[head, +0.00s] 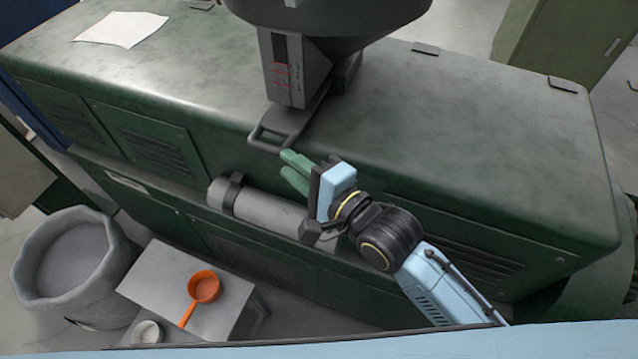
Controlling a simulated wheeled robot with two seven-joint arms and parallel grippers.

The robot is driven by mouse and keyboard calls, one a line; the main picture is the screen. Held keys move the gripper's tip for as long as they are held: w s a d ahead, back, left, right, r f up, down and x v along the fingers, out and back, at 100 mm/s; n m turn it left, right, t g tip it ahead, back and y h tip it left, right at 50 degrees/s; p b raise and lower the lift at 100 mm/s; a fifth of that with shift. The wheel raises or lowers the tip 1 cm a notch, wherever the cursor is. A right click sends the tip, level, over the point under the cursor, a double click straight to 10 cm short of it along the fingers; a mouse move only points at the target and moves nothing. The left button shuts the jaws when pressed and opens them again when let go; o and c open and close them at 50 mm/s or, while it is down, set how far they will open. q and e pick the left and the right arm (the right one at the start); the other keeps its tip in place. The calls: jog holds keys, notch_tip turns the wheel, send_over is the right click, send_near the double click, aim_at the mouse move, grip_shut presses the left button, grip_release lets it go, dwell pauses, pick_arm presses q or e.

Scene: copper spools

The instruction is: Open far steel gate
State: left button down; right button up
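The steel gate (283,127) is a grey flat slide with a loop-shaped handle. It sticks out toward me from under the dark hopper (335,18), over the front edge of the green machine. My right gripper (284,163) has green fingers and is just below and right of the handle, near the machine's front face. A small gap shows between its fingers, and they hold nothing that I can see. The gripper looks apart from the handle, though the depth between them is hard to judge. My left gripper is out of view.
The green machine (440,130) fills the middle. A grey cylinder (270,206) runs along its front below my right gripper. A grey sack (30,285) stands left.

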jog(key=v, duration=0.6)
jog(key=shift+s+d, duration=0.1)
dwell(0.3)
